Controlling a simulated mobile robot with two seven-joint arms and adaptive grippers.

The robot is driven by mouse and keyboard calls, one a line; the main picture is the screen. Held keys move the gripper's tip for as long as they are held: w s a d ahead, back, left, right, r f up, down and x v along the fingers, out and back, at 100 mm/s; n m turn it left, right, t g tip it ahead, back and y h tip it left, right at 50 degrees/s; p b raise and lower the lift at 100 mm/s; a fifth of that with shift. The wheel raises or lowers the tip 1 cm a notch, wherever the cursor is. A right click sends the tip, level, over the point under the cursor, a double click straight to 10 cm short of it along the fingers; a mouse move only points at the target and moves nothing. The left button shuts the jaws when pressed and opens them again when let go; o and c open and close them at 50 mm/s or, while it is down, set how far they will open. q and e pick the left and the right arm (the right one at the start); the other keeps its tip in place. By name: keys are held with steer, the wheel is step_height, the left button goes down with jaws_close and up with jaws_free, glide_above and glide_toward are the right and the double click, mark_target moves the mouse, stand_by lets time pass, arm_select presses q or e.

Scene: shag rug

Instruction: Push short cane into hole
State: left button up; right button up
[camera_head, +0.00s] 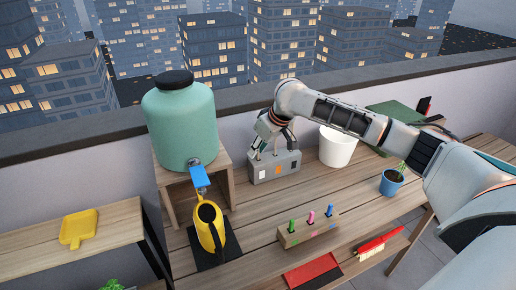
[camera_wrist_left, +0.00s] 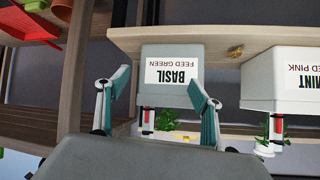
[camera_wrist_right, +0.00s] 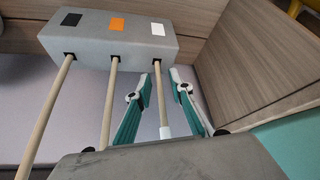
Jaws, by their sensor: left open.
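A grey block (camera_head: 285,177) with white, orange and black squares stands near the back wall; it also shows in the right wrist view (camera_wrist_right: 110,33). Three wooden canes stand in holes in its top. The short cane (camera_wrist_right: 158,98), with a white end, stands at the white square's hole. My right gripper (camera_head: 262,140) is above the block. In the right wrist view its fingers (camera_wrist_right: 160,78) are apart, one either side of the short cane, with visible gaps. My left gripper (camera_wrist_left: 160,75) is open and empty in its wrist view, in front of the basil pot (camera_wrist_left: 172,60).
A wooden stand (camera_head: 225,165) with a green tank (camera_head: 182,125) is left of the block. A yellow watering can (camera_head: 207,225) is in front. A white bucket (camera_head: 338,147) stands right of the block. A wooden holder (camera_head: 305,232) with coloured pegs sits nearer the front.

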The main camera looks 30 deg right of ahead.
steer(key=p+v, duration=0.1)
steer(key=v, duration=1)
steer(key=shift+s+r, duration=0.25)
steer(key=shift+s, duration=0.05)
steer(key=shift+d, duration=0.1)
stand_by(0.3)
